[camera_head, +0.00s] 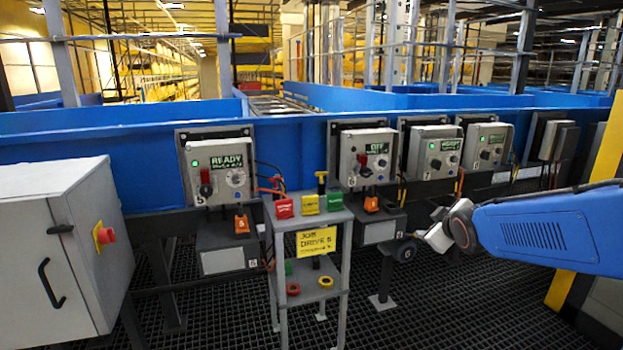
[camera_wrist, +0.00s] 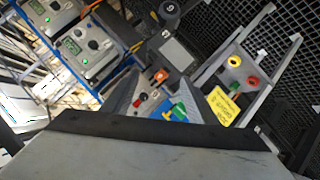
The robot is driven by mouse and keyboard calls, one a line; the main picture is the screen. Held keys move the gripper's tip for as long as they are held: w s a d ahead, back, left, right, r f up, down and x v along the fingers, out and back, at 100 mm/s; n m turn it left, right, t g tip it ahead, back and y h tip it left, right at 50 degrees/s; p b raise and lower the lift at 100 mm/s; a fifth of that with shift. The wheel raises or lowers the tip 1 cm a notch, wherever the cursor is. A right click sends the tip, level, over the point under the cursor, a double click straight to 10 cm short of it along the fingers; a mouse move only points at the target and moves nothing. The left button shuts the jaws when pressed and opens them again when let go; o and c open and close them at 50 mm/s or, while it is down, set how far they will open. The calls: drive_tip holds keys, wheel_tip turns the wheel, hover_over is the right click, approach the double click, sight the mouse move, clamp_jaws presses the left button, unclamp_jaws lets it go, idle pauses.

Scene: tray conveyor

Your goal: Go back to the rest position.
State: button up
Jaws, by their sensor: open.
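My gripper (camera_head: 437,237) is at the end of my blue arm, which reaches in from the right in the head view. It hangs in front of the conveyor's drive boxes, to the right of the small grey stand (camera_head: 342,260), and is small and partly hidden by the wrist there. In the wrist view its dark and grey body fills the bottom. The jaws are open, and I see nothing held between them. The stand's yellow sign (camera_head: 316,242) also shows in the wrist view (camera_wrist: 229,107).
The blue conveyor wall (camera_head: 100,142) carries several control boxes, one reading READY (camera_head: 222,168). Red, yellow and green blocks (camera_head: 310,203) sit on the stand's top, with rings on its lower shelf. A grey cabinet (camera_head: 45,230) stands left. Dark grating floor (camera_head: 430,310) is open in front.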

drive_tip(key=s+a+f+m+g, duration=0.1)
drive_tip(key=s+f+m+g, duration=0.1)
drive_tip(key=s, duration=0.9)
drive_tip(key=s+a+f+m+g, duration=0.1)
drive_tip(key=s+f+m+g, duration=0.2)
drive_tip(key=s, duration=0.8)
drive_tip(key=s+a+f+m+g, duration=0.1)
drive_tip(key=s+f+m+g, duration=0.1)
drive_tip(key=s, duration=1)
drive_tip(key=shift+a+f+m+y, duration=0.15)
drive_tip(key=shift+f+m+y, duration=0.15)
drive_tip(key=shift+f+m, duration=0.25)
